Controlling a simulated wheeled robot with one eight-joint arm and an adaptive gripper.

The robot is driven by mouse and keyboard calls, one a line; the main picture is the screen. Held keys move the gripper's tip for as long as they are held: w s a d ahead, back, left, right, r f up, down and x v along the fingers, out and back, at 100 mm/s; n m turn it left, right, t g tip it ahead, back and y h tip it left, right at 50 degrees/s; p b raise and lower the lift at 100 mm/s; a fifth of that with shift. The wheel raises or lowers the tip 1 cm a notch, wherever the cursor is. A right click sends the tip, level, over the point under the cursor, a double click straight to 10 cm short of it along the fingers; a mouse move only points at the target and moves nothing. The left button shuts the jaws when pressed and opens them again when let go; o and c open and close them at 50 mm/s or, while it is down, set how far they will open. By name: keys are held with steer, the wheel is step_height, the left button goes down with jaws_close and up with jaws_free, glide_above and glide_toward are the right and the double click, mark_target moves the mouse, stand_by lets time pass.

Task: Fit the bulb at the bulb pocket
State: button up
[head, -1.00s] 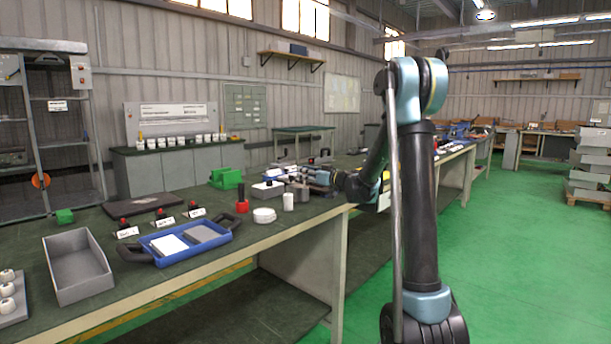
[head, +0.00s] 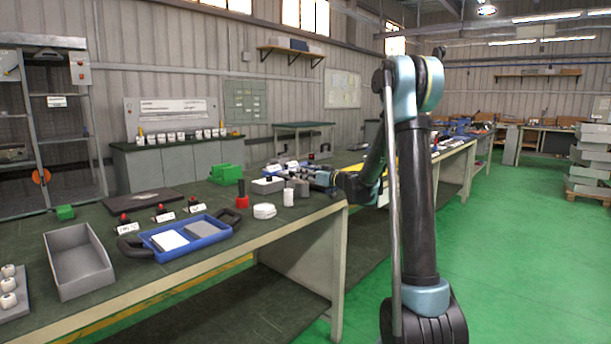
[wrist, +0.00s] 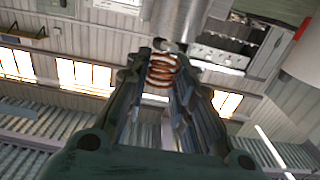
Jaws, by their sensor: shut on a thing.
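My gripper (wrist: 165,62) is shut on a copper-coloured coil, which I take to be part of the bulb (wrist: 163,72); it shows between the fingertips in the wrist view. A shiny metal cylinder (wrist: 177,18) stands just beyond the fingertips, and I cannot tell whether it belongs to the bulb or touches it. In the head view my gripper (head: 318,177) is low over the far right part of the bench, beside small grey blocks (head: 297,187). The held part is too small to make out there. I cannot identify the bulb pocket with certainty.
A white cylinder (head: 288,197), a white round disc (head: 264,211) and a red post (head: 242,200) stand near the gripper. A green block (head: 227,174) is behind. A blue tray (head: 199,230) and grey bin (head: 78,262) are to the left on the bench (head: 215,265).

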steer(key=shift+f, duration=0.35)
steer(key=o, duration=1)
steer(key=shift+c, duration=0.2)
steer(key=v, duration=1.2)
steer(key=shift+s+f, duration=0.1)
